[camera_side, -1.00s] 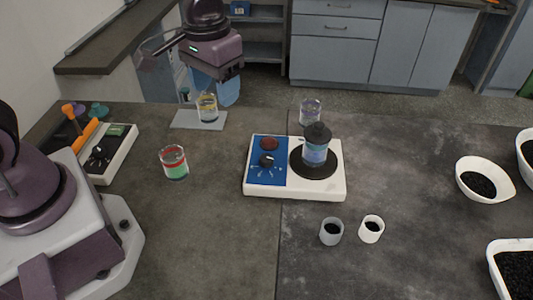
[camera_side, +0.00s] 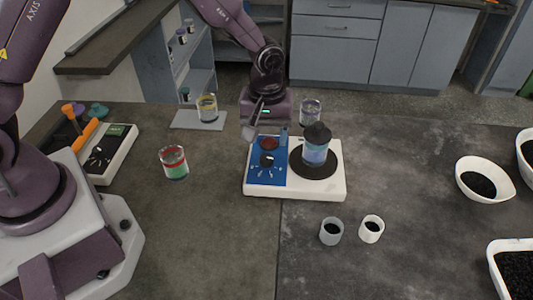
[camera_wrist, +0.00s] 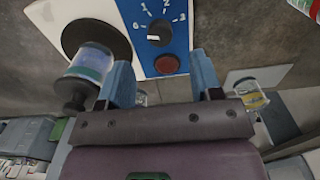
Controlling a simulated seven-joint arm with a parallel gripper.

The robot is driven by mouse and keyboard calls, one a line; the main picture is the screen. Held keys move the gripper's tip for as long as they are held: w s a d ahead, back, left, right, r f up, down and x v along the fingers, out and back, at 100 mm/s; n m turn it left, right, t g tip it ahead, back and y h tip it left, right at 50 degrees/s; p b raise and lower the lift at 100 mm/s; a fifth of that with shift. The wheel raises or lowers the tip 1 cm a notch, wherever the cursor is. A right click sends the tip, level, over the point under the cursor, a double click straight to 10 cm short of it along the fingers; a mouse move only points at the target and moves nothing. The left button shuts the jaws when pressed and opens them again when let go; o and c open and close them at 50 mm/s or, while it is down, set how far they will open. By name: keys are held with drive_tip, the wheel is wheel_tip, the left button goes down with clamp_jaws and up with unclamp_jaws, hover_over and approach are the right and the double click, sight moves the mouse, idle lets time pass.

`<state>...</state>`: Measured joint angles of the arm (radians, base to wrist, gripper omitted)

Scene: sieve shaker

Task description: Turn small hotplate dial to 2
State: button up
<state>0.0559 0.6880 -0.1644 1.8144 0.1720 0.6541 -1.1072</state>
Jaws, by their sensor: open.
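The small hotplate (camera_side: 310,190) is white with a blue panel and a round dark plate; it stands mid-table. Its black dial (camera_side: 268,159) sits on the blue panel, near a red round part (camera_side: 269,143). In the wrist view the dial (camera_wrist: 159,33) has numbers 0 to 3 around it, and its white mark lies on its left side, near the 0 end. My gripper (camera_side: 267,133) is open and empty at the panel's back edge. In the wrist view its fingers (camera_wrist: 161,60) flank the red part (camera_wrist: 167,64), short of the dial. I see no contact with the dial.
A dark-capped jar of blue liquid (camera_side: 316,150) stands on the plate, close to my gripper's left finger in the wrist view. A clear beaker (camera_side: 311,112) stands behind. Two small cups (camera_side: 331,232) are in front; a red-green beaker (camera_side: 174,163) is left.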

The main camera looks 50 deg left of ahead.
sight(267, 157)
wheel_tip(267, 157, down, 6)
drive_tip(key=shift+f, duration=0.2)
drive_tip(key=c, duration=0.9)
